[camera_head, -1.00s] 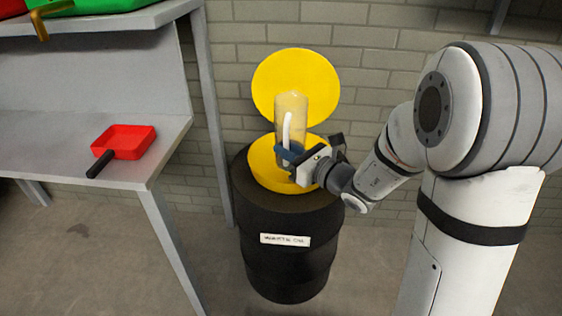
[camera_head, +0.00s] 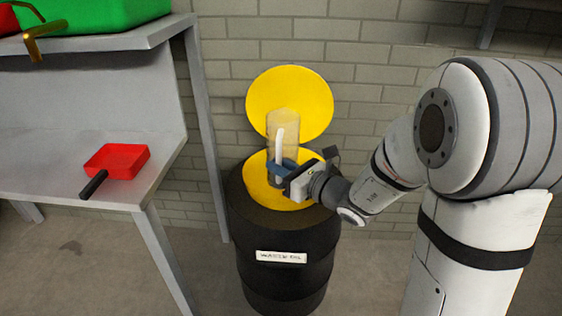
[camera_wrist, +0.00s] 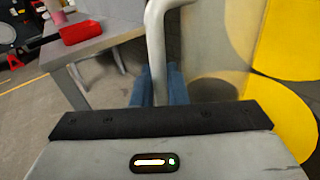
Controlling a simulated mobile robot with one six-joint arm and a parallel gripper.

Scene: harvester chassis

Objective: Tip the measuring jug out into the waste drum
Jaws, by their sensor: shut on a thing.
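The measuring jug (camera_head: 284,128) is clear with a white handle and stands upright in the head view. My gripper (camera_head: 281,170) is shut on its handle, and blue fingers close around the white handle (camera_wrist: 155,45) in the wrist view. The jug is in front of the raised yellow lid and over the waste drum (camera_head: 285,235), a black drum with a yellow top and a white label. Whether the jug touches the drum top cannot be told. Its contents are not clear.
A grey bench (camera_head: 60,185) stands on the left with a red dustpan-like tray (camera_head: 118,160) on it. A green bin (camera_head: 100,14) sits on the upper shelf. A brick wall is behind the drum. The floor in front is clear.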

